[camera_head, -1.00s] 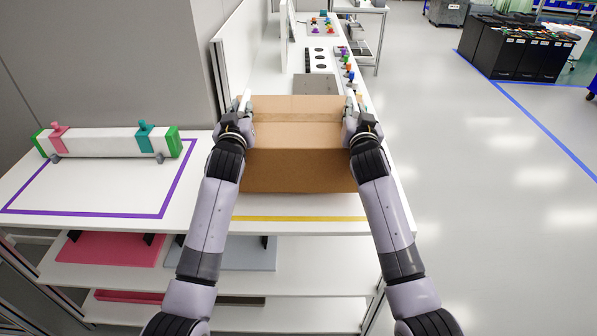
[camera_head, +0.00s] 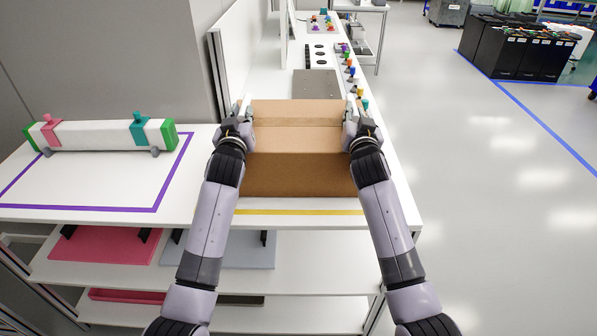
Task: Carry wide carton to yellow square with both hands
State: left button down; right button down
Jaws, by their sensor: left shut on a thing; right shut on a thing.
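The wide brown carton (camera_head: 298,174) is at the middle of the view, over the white counter, between my two arms. My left gripper (camera_head: 243,108) is shut on the carton's left side near its top far edge. My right gripper (camera_head: 353,106) is shut on its right side at the same level. The yellow square shows only as a front strip (camera_head: 300,212) just below the carton's near face; the carton and my arms hide the rest. I cannot tell whether the carton touches the counter.
A white bar with green ends and pink and teal clamps (camera_head: 100,136) lies at the left, by a purple outline (camera_head: 155,206). Shelves below hold a pink board (camera_head: 105,246) and a grey board. Coloured knobs (camera_head: 350,75) line the counter behind. Open floor is at right.

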pick_arm(q)
jog(key=c, duration=1.5)
grip_release()
jog(key=shift+f, duration=0.1)
pick_arm(e)
jog(key=c, duration=1.5)
grip_release()
pick_arm(q)
jog(key=o, duration=0.8)
pick_arm(e)
jog(key=shift+f, duration=0.1)
pick_arm(q)
jog(key=shift+s, duration=0.1)
jog(key=s, duration=1.2)
jog(key=shift+w, duration=0.1)
pick_arm(e)
jog(key=shift+o, duration=0.4)
